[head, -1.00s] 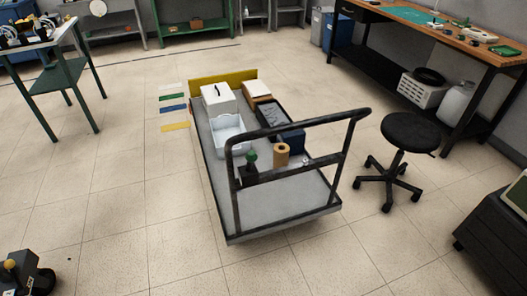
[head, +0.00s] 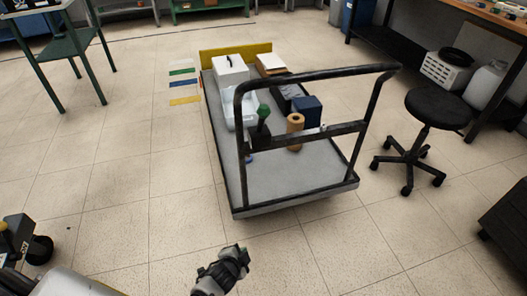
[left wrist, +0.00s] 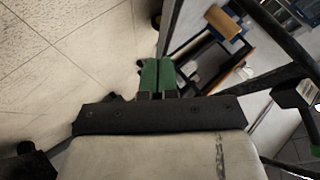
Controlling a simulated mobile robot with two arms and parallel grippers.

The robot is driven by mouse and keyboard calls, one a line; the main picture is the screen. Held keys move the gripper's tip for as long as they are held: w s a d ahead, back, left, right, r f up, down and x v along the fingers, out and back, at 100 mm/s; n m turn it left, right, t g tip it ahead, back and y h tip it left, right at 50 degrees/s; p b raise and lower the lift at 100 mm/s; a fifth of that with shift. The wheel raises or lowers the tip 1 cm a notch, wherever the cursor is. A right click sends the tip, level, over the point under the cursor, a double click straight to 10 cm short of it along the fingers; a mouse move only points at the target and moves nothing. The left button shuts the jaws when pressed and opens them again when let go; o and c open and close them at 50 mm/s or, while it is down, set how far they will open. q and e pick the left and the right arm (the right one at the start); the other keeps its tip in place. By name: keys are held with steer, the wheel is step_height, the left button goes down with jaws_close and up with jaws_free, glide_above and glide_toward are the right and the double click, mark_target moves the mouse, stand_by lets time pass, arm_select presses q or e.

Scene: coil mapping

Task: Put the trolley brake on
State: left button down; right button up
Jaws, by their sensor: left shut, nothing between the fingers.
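The trolley (head: 300,178) stands in the middle of the head view, a grey platform with a black tubular handle frame (head: 315,73) at its near end. A black upright with a green knob (head: 263,112) shows by the left side of the frame; I cannot tell for sure whether it is the brake. My left gripper (head: 240,254) is low in the head view, in front of the trolley's near edge and apart from it. In the left wrist view its green fingers (left wrist: 157,76) are shut and empty. My right gripper is not in view.
The trolley carries a white box (head: 230,70), a white tray, a blue box (head: 307,110) and a brown roll (head: 295,128). A black stool (head: 437,110) stands right of it. A dark device with a yellow knob (head: 5,228) is at left.

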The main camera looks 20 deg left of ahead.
arm_select(q)
steer(key=w+d+r+m+t+b, duration=0.1)
steer(key=w+r+m+t+b, duration=0.4)
steer(key=w+r, duration=0.45)
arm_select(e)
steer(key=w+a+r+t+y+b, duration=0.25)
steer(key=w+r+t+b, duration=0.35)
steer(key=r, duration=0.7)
arm_select(q)
steer(key=w+r+m+t+b, duration=0.2)
steer(key=r+t, duration=0.1)
steer(key=r, duration=0.5)
steer(key=w+r+m+t+b, duration=0.2)
steer(key=r+m+t, duration=0.1)
steer(key=r, duration=0.6)
steer(key=shift+d+r+t, duration=0.15)
steer(key=shift+d+t, duration=0.15)
steer(key=shift+t, duration=0.2)
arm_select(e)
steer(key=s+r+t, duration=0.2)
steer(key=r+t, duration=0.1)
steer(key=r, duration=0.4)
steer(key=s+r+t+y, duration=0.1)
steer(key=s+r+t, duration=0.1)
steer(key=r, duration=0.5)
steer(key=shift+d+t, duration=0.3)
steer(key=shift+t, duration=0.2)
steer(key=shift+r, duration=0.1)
